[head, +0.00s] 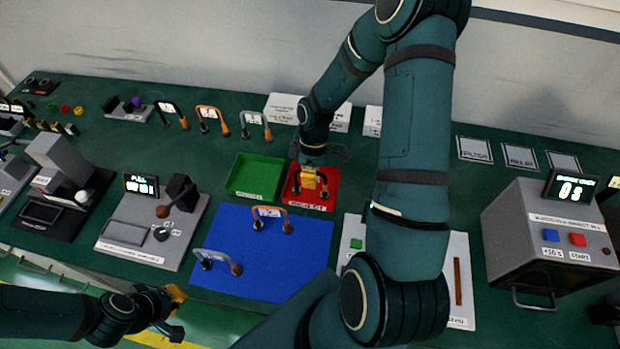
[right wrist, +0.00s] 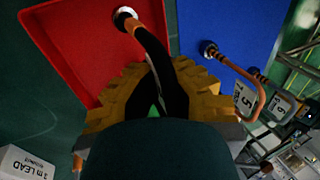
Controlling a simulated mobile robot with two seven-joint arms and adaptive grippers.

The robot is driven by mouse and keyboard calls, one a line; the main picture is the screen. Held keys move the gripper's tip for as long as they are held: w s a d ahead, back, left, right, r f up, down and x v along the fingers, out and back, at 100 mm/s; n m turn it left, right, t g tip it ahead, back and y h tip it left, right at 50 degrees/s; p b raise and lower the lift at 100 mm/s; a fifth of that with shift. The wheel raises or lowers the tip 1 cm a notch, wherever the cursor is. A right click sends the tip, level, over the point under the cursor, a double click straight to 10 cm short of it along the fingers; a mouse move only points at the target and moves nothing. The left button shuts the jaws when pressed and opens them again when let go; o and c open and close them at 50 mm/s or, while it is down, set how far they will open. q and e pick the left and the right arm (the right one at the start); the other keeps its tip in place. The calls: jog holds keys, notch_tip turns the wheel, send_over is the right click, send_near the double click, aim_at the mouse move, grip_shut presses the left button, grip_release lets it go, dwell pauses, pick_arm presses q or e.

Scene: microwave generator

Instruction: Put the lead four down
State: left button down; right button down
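A black-and-orange lead (right wrist: 148,35) is between the yellow fingers of my right gripper (right wrist: 158,68), which look shut on it. Its silver end is over the red tray (right wrist: 75,40), touching or very close to it; I cannot tell which. Its number label is hidden. In the head view my right gripper (head: 311,178) points down over the red tray (head: 318,207). My left gripper (head: 176,308) hangs low at the bottom left, away from the leads; its opening is unclear.
A green tray (head: 255,177) stands left of the red one. A blue mat (head: 290,270) in front bears two leads, (head: 270,214) and (head: 218,258). More leads stand behind. A grey device with a display (head: 550,240) is at the right.

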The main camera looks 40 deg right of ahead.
jog(key=shift+f, duration=0.1)
jog(key=c, duration=1.6)
grip_release()
jog(key=shift+c, duration=0.2)
jog(key=o, duration=0.5)
jog(key=v, duration=1.2)
